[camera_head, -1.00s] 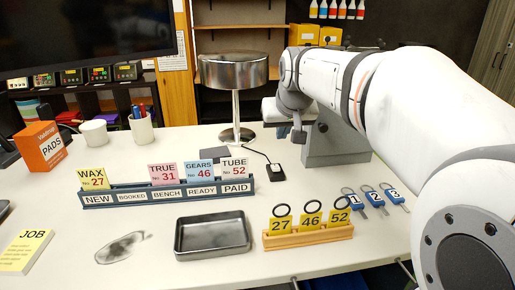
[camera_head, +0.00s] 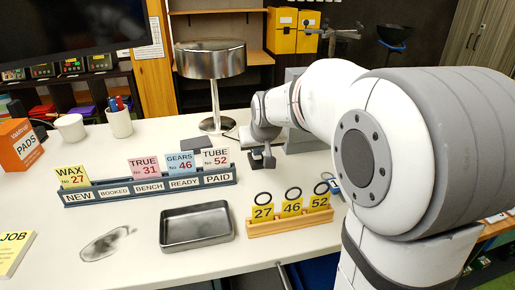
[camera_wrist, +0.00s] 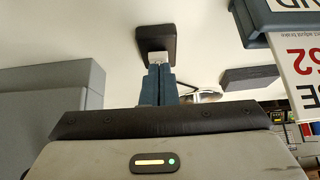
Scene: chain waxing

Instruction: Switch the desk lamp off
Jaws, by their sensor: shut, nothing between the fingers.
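The desk lamp (camera_head: 210,62) has a chrome drum shade, a thin stem and a round base on the white table. I cannot tell whether it is lit. A small black switch box with a pale rocker (camera_wrist: 157,57) lies on the table near the lamp. The box (camera_wrist: 155,38) shows at top centre in the wrist view; in the head view my gripper mostly hides it. My gripper (camera_head: 262,162) is shut and empty, pointing down at the switch. In the wrist view its blue-grey fingertips (camera_wrist: 158,70) overlap the rocker's near end; I cannot tell whether they touch.
A card rack (camera_head: 150,188) stands left of my gripper, its PAID end close by. A grey block (camera_head: 305,142) is at the right. A metal tray (camera_head: 197,227) and a wooden tag holder (camera_head: 290,222) lie nearer. A dark flat pad (camera_wrist: 250,77) lies near the switch.

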